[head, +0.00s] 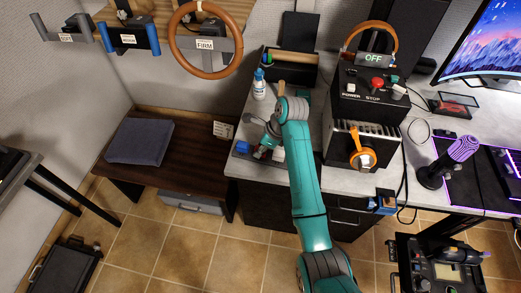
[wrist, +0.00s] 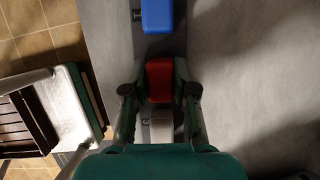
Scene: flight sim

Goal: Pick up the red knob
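The red knob (wrist: 159,82) is a block on a dark strip on the desk, in line with a blue knob (wrist: 157,15) and a pale grey knob (wrist: 161,128). My gripper (wrist: 160,78) reaches down over it, one finger on each side. The fingertips look closed against its sides, with no clear gap. The knob still sits in line with the others; I see no lift. In the head view my gripper (head: 264,150) is at the desk's left end, beside the blue knob (head: 243,147), and the red knob is small and partly hidden there.
A spray bottle (head: 259,84) and a dark organiser (head: 290,68) stand behind my arm. A black control box (head: 370,92) marked OFF stands to the right. A low brown bench (head: 180,165) with a folded grey cloth (head: 140,141) is at the left.

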